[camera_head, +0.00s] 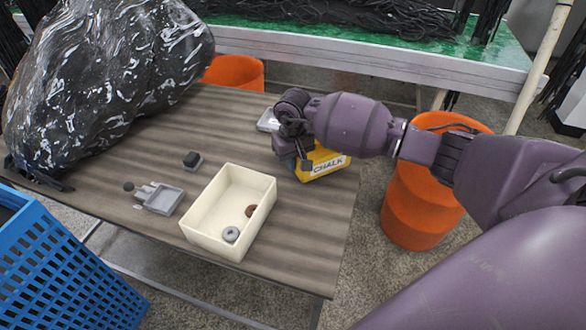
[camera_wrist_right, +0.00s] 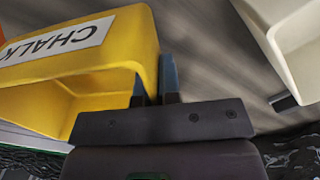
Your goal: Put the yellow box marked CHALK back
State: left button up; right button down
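The yellow box marked CHALK (camera_head: 322,157) is at the table's right edge in the head view, its white label facing the front. My right gripper (camera_head: 297,145) is at its left side and hides part of it. In the right wrist view the yellow box (camera_wrist_right: 138,48) fills the upper left, its label upside down. The fingers (camera_wrist_right: 155,88) of my right gripper are on either side of one box wall, close against it. I cannot tell whether the box touches the table. My left gripper is not in view.
A cream tray (camera_head: 205,236) holding a grey ring and a brown piece stands on the table (camera_head: 300,240). A grey tool (camera_head: 160,198) and a small dark block (camera_head: 192,159) lie left of it.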

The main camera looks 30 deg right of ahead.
notch_tip(320, 180, down, 3)
jog(key=shift+r, duration=0.1)
jog(key=shift+f, duration=0.25)
jog(key=shift+r, duration=0.15)
jog(key=shift+f, duration=0.2)
jog(key=c, duration=1.3)
grip_release()
